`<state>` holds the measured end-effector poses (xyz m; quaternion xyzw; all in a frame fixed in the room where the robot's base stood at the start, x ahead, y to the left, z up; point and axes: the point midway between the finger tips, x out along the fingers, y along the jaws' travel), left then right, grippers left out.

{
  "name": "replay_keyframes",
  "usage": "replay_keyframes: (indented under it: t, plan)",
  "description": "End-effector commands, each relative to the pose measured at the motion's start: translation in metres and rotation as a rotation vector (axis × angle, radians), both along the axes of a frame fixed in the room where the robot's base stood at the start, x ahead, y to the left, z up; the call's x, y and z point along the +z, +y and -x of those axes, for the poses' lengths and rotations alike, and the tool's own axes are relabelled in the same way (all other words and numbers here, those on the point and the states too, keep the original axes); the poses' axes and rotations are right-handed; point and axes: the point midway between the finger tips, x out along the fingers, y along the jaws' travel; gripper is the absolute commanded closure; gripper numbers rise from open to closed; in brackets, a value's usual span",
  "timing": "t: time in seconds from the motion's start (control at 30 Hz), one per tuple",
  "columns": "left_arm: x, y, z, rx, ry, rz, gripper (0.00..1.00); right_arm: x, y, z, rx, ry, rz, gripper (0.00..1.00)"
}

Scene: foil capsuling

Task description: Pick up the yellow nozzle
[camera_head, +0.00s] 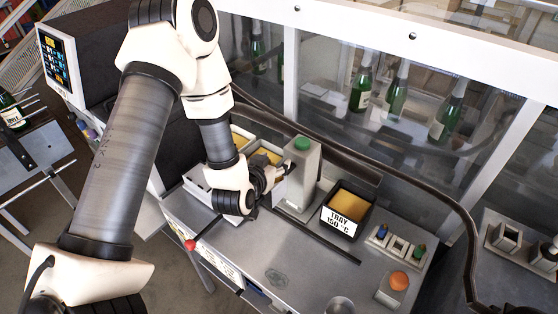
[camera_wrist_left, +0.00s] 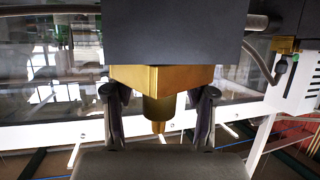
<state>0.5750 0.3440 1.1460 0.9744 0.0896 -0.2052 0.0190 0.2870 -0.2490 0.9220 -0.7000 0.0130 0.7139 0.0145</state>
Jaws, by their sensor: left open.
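The yellow nozzle (camera_wrist_left: 158,108) shows in the left wrist view as a brass-gold piece with a square upper block, a round body and a narrow tip. Its top meets the underside of a dark grey block (camera_wrist_left: 175,35). My left gripper (camera_wrist_left: 159,94) is open, with one finger on each side of the nozzle and visible gaps between. In the head view my left gripper (camera_head: 270,180) is beside a light grey post with a green top (camera_head: 302,146). The nozzle cannot be made out there, behind the gripper and arm. My right gripper is not in view.
A black tray (camera_head: 339,222) labelled 150 °C and a rack (camera_head: 396,243) with blue and green pieces stand on the metal bench (camera_head: 290,262). An orange button (camera_head: 399,281) sits at the right. Glass panels with green bottles (camera_head: 361,92) close off the back.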

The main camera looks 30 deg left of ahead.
Motion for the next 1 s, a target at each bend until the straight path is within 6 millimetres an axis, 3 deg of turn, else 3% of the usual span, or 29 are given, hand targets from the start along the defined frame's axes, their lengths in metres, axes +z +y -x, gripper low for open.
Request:
replay_keyframes:
  t: [0.1, 0.23, 0.27, 1.0]
  plan:
    - [0.0009, -0.0002, 0.0001, 0.000, 0.000, 0.000, 0.48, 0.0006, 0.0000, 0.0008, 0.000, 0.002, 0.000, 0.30]
    - [0.0010, -0.0002, 0.0001, 0.000, 0.000, 0.000, 0.94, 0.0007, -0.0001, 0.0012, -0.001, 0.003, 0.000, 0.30]
    - [0.0010, -0.0002, 0.0001, 0.000, 0.000, 0.000, 1.00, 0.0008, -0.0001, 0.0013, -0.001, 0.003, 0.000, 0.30]
    - [0.0026, -0.0005, -0.0009, -0.001, -0.001, 0.000, 1.00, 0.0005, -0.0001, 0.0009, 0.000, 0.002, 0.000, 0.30]
